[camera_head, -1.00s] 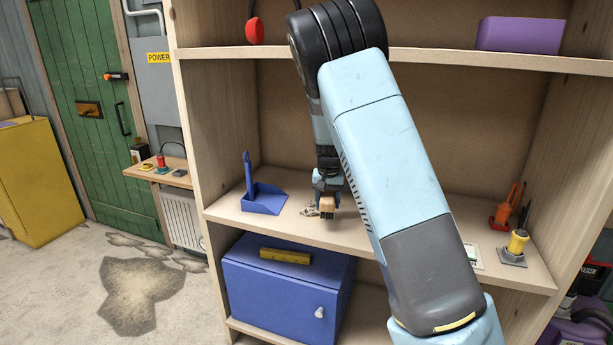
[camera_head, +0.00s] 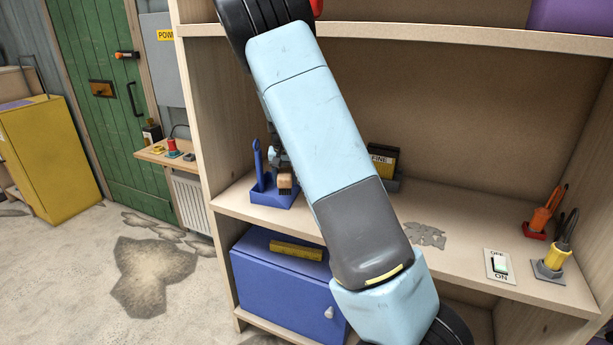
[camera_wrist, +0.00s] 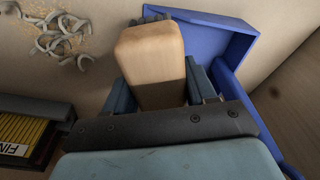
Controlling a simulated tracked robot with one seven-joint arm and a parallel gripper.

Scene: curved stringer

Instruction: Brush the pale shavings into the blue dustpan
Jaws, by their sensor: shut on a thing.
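My gripper (camera_wrist: 160,92) is shut on a brush with a wooden block (camera_wrist: 152,55) and dark bristles. In the head view the brush (camera_head: 285,181) is at the blue dustpan (camera_head: 262,196), which lies on the left of the shelf. In the wrist view the dustpan (camera_wrist: 232,45) is at the upper right, and the brush overlaps its left part; I cannot tell whether the bristles touch it. Several pale curled shavings (camera_wrist: 62,36) lie on the shelf left of the dustpan in the wrist view. My arm hides them in the head view.
A dark box marked FINE (camera_head: 382,160) stands at the back of the shelf (camera_head: 470,210). A grey patch (camera_head: 425,235), a switch plate (camera_head: 499,265) and handled tools in holders (camera_head: 552,255) are to the right. A blue cabinet (camera_head: 280,290) is below.

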